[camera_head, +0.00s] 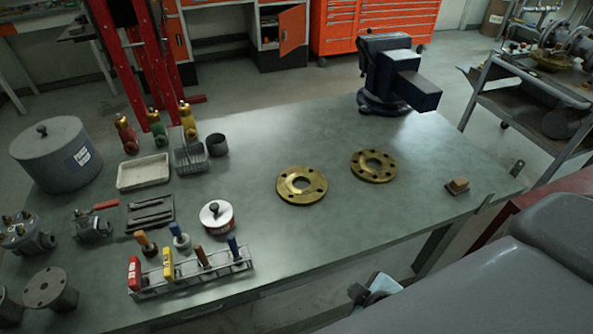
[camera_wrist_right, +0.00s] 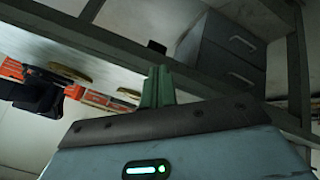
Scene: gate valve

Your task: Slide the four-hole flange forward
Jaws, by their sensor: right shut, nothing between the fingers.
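Two brass flanges lie flat on the grey-green table in the head view. The left one (camera_head: 301,186) appears to be the four-hole flange, with four bolt holes around a large centre hole. The other flange (camera_head: 373,167), to its right and slightly farther back, has more holes. My right gripper (camera_wrist_right: 157,86) shows its green fingers together and empty in the right wrist view, apart from the flanges. In the head view, part of my right wrist shows beyond the table's near edge. My left gripper is not in view.
A dark vise (camera_head: 393,78) stands at the table's back edge. A small block (camera_head: 459,185) lies at the right. A rack of handled tools (camera_head: 190,277), a white round tin (camera_head: 216,216) and a metal tray (camera_head: 144,173) are on the left. The table around the flanges is clear.

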